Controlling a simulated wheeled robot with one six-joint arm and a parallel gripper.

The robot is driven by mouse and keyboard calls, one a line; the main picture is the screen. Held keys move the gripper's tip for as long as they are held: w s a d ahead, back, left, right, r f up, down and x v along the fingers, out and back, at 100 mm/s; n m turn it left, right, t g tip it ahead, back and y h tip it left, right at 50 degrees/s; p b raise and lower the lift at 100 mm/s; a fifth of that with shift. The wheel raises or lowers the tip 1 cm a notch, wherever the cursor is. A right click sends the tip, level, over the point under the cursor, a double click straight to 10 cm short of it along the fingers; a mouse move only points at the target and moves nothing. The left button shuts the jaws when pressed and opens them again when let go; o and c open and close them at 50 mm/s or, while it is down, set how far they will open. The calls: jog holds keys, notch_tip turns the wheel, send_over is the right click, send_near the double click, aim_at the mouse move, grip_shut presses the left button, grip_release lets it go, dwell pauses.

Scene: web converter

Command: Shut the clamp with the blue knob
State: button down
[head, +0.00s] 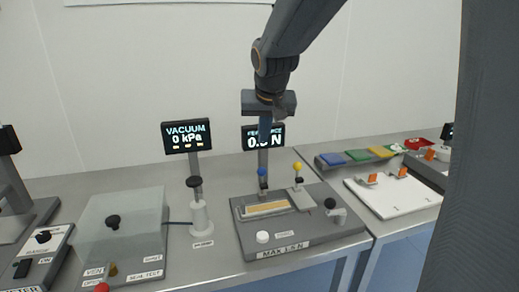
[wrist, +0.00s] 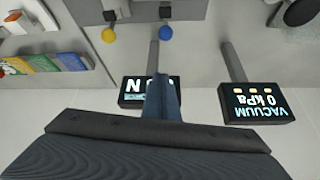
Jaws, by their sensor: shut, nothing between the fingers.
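The clamp with the blue knob (head: 262,171) stands at the back left of a grey peel-test fixture (head: 330,238). Its lever looks upright, with the knob on top. The blue knob also shows near the top of the wrist view (wrist: 165,33). A second clamp with a yellow knob (head: 298,167) stands to its right, also upright. A tan strip (head: 266,208) lies in the fixture between them and the front. My gripper (head: 264,138) is shut and empty, pointing down above the blue knob and apart from it, in front of the force display. Its fingers (wrist: 164,82) also show in the wrist view.
The force display (head: 277,136) stands on a post behind the clamps. The vacuum display (head: 186,136) and a white post (head: 201,218) stand to the left, beside a clear-lidded box (head: 122,225). A white board (head: 400,195) lies right.

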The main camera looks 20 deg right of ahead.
aim_at(262, 171)
jog(key=f+p, duration=0.1)
jog(key=f, duration=0.2)
jog(key=f+p, duration=0.1)
jog(key=f, duration=0.2)
jog(key=w+f+p, duration=0.1)
jog(key=f, duration=0.2)
jog(key=shift+a, duration=0.15)
jog(key=shift+a, duration=0.35)
jog(key=shift+d, duration=0.2)
jog(key=shift+b, duration=0.45)
jog(key=shift+a+f+b, duration=0.1)
jog(key=shift+a+b, duration=0.05)
jog(key=shift+b, duration=0.2)
